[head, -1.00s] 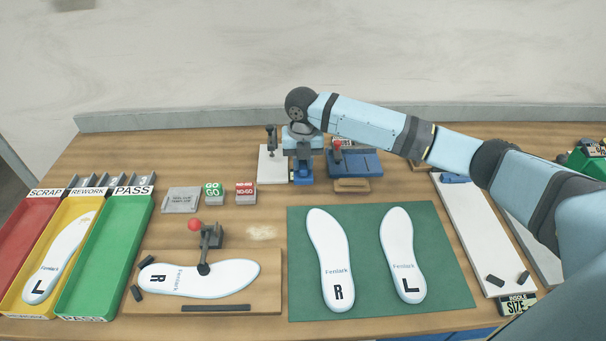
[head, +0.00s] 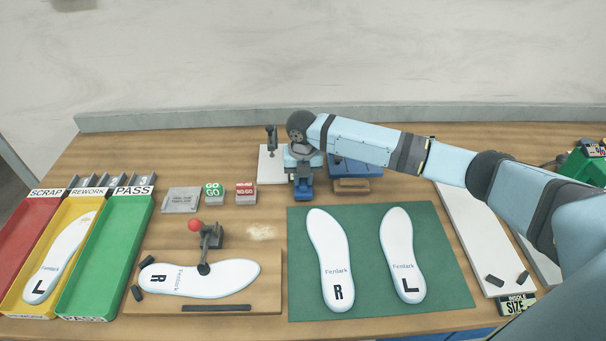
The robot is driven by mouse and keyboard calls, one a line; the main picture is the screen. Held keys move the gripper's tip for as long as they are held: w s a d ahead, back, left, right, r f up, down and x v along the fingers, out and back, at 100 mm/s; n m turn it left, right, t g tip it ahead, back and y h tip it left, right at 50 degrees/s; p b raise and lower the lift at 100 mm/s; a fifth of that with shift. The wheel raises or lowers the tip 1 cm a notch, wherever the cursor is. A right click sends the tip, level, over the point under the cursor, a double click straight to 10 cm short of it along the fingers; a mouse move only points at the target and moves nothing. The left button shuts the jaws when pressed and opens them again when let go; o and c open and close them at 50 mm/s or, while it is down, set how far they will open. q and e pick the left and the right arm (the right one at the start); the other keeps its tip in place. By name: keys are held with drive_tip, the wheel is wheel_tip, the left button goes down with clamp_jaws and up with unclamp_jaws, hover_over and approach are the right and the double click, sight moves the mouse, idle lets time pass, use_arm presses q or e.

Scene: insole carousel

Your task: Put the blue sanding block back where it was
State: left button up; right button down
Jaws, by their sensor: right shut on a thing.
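My right gripper (head: 303,176) points down at the back middle of the bench and is shut on a dark blue block (head: 304,189), which I take to be the blue sanding block. The block shows just below the jaws, in front of a white plate (head: 269,166) and left of a blue fixture (head: 362,168). The fingers partly hide the block. I cannot tell whether it touches the bench. My left gripper is not in view.
GO (head: 213,193) and NO-GO (head: 246,192) blocks stand left of the gripper. A green mat (head: 372,260) with two insoles lies in front. A wooden clamp board (head: 265,288) and trays, including a green one (head: 107,250), are at left. Bench between gripper and mat is bare.

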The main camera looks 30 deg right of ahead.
sight(303, 179)
drive_tip(key=shift+f, duration=0.15)
drive_tip(key=c, duration=1)
unclamp_jaws()
drive_tip(key=shift+r, duration=0.2)
wheel_tip(303, 179, up, 13)
drive_tip(key=shift+f, duration=0.1)
drive_tip(key=shift+s+f, duration=0.1)
